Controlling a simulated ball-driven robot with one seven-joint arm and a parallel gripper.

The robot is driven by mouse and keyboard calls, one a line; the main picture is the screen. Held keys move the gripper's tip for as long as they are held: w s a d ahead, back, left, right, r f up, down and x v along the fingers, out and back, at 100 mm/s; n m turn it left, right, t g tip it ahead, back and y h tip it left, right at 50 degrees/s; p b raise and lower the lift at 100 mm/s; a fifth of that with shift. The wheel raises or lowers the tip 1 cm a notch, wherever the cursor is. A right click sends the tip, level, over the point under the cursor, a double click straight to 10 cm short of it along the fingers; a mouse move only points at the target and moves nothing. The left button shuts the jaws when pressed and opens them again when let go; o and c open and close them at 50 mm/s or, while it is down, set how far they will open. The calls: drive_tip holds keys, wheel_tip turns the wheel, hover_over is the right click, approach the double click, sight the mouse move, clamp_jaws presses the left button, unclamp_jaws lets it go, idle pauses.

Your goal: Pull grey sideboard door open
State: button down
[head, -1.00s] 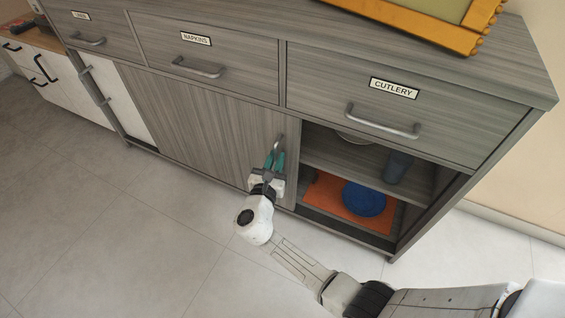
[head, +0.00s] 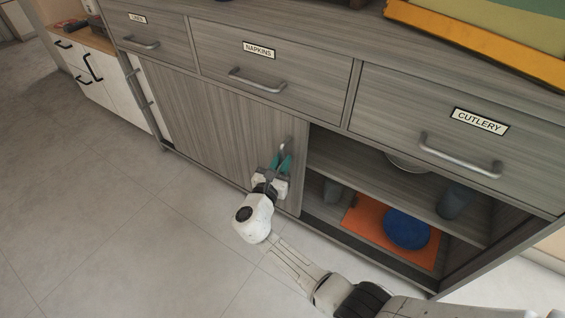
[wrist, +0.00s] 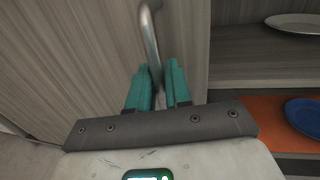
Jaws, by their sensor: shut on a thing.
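The grey sideboard door (head: 215,130) is a wood-grain panel below the drawers. The door's right edge shows just right of the gripper.
The uncovered compartment has a shelf (head: 400,184) with a pale dish and dark cup. Drawers with handles (head: 258,84) run above. The floor (head: 110,220) in front is clear.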

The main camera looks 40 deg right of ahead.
drive_tip(key=shift+f, duration=0.1)
drive_tip(key=c, duration=1.3)
unclamp_jaws()
drive_tip(key=shift+a, duration=0.1)
drive_tip(key=shift+p+v, duration=1.8)
drive_tip(key=shift+v, duration=3.6)
drive_tip(key=shift+s, duration=0.1)
